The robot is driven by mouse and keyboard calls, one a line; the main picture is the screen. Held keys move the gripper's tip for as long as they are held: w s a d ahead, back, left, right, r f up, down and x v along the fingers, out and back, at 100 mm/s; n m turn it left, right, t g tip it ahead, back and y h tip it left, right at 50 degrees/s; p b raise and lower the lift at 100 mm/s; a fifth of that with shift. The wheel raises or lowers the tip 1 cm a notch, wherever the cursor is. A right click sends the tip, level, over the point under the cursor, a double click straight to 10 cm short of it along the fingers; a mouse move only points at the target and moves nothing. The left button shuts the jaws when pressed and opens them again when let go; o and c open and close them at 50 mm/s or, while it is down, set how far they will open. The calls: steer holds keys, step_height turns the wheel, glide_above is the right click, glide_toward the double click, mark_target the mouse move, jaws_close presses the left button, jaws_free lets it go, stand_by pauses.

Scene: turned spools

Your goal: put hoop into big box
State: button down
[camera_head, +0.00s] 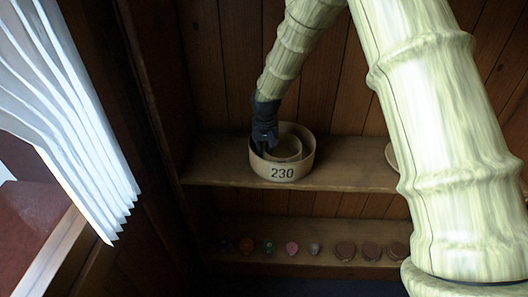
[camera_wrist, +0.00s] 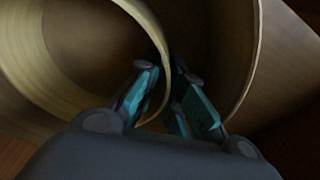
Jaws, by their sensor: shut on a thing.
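The big box (camera_head: 304,168) is a round, pale wooden box marked 230, standing on the upper shelf in the head view. The hoop (camera_head: 290,156), a smaller pale ring, shows inside the box's rim. My gripper (camera_head: 263,147) reaches down from above into the left part of the box. In the wrist view my gripper (camera_wrist: 168,80) has its teal-padded fingers on both sides of the hoop's wall (camera_wrist: 153,32), shut on it. The box's wall (camera_wrist: 248,60) curves past on the right. Whether the hoop touches the box's floor cannot be seen.
The wooden shelf (camera_head: 220,175) has bare room left of the box. A pale round thing (camera_head: 391,155) is partly hidden behind my arm at right. A lower shelf holds several small coloured pieces (camera_head: 292,248) and brown spools (camera_head: 371,251). White slats (camera_head: 70,110) hang at left.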

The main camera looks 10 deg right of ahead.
steer(key=shift+f, duration=0.3)
steer(key=shift+f, duration=0.15)
steer(key=c, duration=1.5)
jaws_free()
steer(key=r, duration=0.4)
steer(key=s+r+b, duration=0.1)
steer(key=r, duration=0.7)
steer(key=shift+s+r, duration=0.1)
steer(key=shift+s, duration=0.3)
